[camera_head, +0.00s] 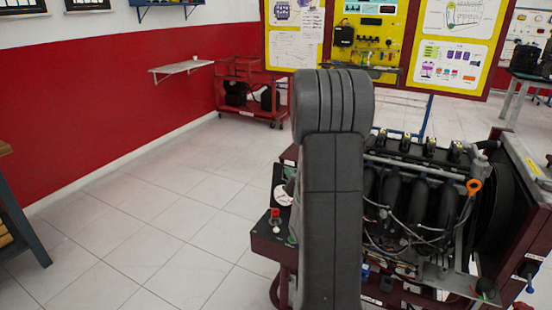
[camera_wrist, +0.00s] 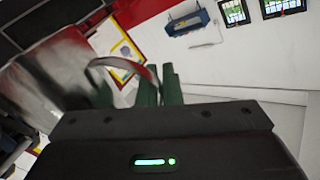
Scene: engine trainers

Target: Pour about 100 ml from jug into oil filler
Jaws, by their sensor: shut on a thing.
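In the wrist view my gripper (camera_wrist: 159,86), with green fingers, is shut on the curved handle of a pale, see-through jug (camera_wrist: 62,75). The jug's body lies to the left of the fingers and is blurred, so I cannot tell its oil level. In the head view my grey arm stands in front, and the gripper and jug are not visible. The engine trainer (camera_head: 415,205) stands to the right of and behind my arm, with black intake pipes, wiring and an orange ring (camera_head: 474,187). I cannot make out the oil filler; my arm hides part of the engine.
A red cart (camera_head: 247,90) and a small wall shelf (camera_head: 181,68) stand at the back left. Yellow-framed boards (camera_head: 384,40) stand behind the engine. A bench (camera_head: 22,215) edges in at far left. The tiled floor (camera_head: 150,215) left of the engine is clear.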

